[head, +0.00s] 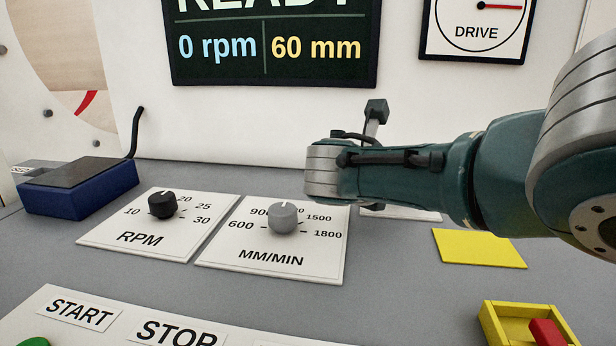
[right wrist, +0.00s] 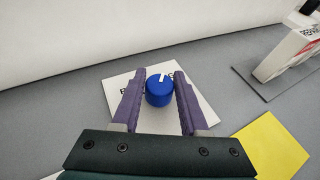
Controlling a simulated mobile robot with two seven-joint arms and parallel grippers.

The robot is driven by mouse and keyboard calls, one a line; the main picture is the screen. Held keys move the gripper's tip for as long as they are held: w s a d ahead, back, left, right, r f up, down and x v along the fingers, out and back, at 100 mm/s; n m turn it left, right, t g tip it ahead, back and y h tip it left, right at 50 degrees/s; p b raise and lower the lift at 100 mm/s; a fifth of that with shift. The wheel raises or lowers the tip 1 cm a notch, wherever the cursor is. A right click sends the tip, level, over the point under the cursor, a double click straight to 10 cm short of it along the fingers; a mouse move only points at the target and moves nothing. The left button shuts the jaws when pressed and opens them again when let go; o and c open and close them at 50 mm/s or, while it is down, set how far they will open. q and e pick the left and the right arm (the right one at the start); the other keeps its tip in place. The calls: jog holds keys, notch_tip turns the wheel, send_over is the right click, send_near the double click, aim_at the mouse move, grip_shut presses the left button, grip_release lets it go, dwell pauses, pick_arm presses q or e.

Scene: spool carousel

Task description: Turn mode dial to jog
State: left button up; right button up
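A blue dial (right wrist: 158,92) with a white pointer mark sits on a white label plate (right wrist: 125,80) in the right wrist view. The pointer is toward the far side, slightly right. The plate's lettering is mostly hidden, so I cannot read its positions. My right gripper (right wrist: 160,74) is open, with its purple fingers on either side of the dial; I cannot tell whether they touch it. In the head view my right arm hides the dial and the fingers; only a strip of its plate (head: 402,213) shows. My left gripper is not in view.
The black RPM dial (head: 162,204) and grey MM/MIN dial (head: 284,217) stand left of my right wrist. A blue box (head: 80,190) is at far left. A yellow square (head: 478,248) and a yellow tray (head: 497,325) with a red piece lie at right. The screen (head: 275,60) reads 0 rpm, 60 mm.

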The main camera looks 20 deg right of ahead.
jog(key=o, duration=0.4)
jog(key=p+v, duration=0.6)
jog(key=v, duration=0.2)
jog(key=shift+s+a+r, duration=0.1)
jog(key=shift+a+r, duration=0.1)
jog(key=shift+r, duration=0.05)
jog(key=shift+s+a+r, duration=0.1)
jog(key=shift+s+a, duration=0.3)
jog(key=shift+a, duration=0.15)
